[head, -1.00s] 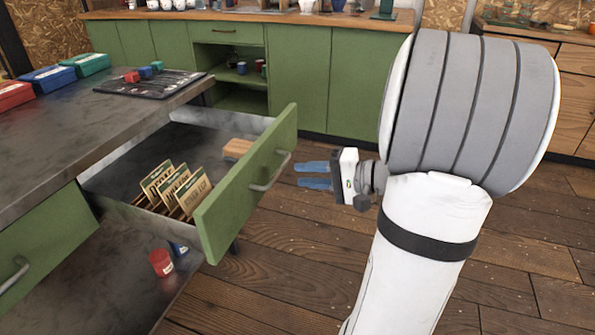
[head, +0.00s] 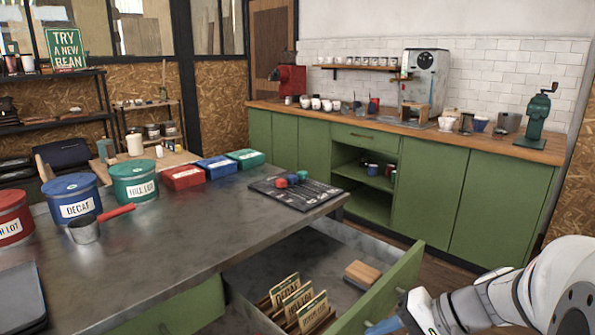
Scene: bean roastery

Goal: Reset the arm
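My white and grey arm reaches in from the right edge. The open drawer (head: 405,283) holds several label cards (head: 291,300) standing in a rack at its left and a wooden block (head: 362,273) at its right.
The metal worktable (head: 190,235) carries red, blue and green tins and boxes, a scoop (head: 85,230) and a dark board (head: 298,194) with small coloured pieces. A green counter (head: 410,190) with an espresso machine (head: 424,80) stands behind. The drawer sticks out near my arm.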

